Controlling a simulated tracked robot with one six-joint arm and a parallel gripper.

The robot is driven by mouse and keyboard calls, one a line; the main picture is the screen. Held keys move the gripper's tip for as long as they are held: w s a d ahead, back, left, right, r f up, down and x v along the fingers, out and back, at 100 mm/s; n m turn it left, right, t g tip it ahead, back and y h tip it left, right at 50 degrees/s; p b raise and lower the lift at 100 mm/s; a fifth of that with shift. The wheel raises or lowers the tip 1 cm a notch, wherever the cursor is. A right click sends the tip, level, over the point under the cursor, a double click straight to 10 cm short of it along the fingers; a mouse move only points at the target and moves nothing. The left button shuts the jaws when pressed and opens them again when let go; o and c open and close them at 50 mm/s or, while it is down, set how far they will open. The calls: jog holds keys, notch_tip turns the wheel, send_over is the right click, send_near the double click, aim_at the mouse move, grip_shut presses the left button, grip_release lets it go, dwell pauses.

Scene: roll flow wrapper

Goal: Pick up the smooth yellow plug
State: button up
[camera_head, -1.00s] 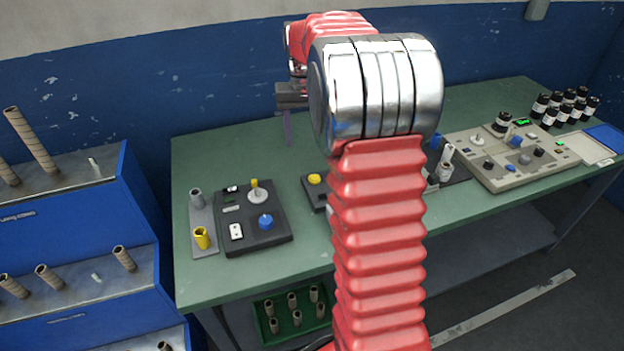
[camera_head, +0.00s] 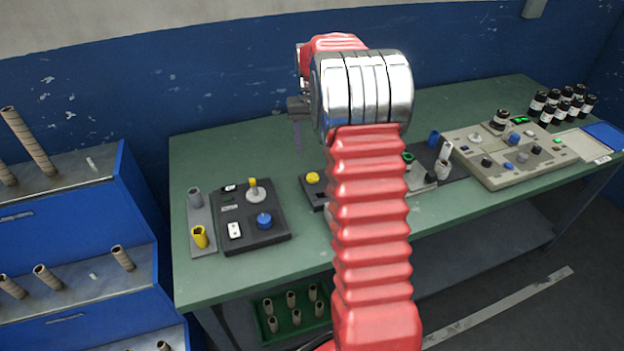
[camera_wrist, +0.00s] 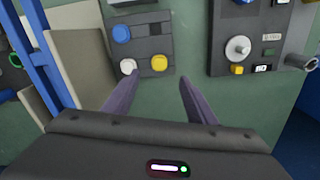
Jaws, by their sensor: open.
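The smooth yellow plug (camera_head: 312,178) is a round yellow piece on a small dark block (camera_head: 308,192), partly behind my arm. In the wrist view the yellow plug (camera_wrist: 159,63) sits at the block's near corner, beside a white round piece (camera_wrist: 128,66). A blue round piece (camera_wrist: 121,34) is on the same block. My gripper (camera_wrist: 157,88) is open and empty, its two purple fingers pointing toward the block. The plug shows beyond the gap between the fingertips, and nothing touches it.
A dark panel (camera_head: 275,238) with a dial, blue knob and yellow-tipped handle stands left of the block. A yellow tube (camera_head: 200,238) stands on a grey plate. In the wrist view, beige boards (camera_wrist: 80,60) and a blue frame (camera_wrist: 40,60) are at left.

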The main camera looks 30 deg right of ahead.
send_over(312, 175)
jog(key=f, duration=0.5)
jog(key=shift+s+a+f, duration=0.1)
jog(key=shift+s+f, duration=0.1)
jog(key=shift+f, duration=0.1)
jog(key=shift+f, duration=0.1)
jog(key=shift+w+d+f, duration=0.1)
jog(key=shift+w+f, duration=0.05)
jog(key=shift+f, duration=1.15)
jog(key=shift+w+d+f, duration=0.1)
jog(key=shift+f, duration=1.15)
jog(key=shift+c, duration=0.6)
jog(key=c, duration=1)
jog(key=shift+r, duration=0.1)
notch_tip(312, 175, up, 10)
jog(key=shift+f, duration=0.1)
jog(key=shift+a, duration=0.1)
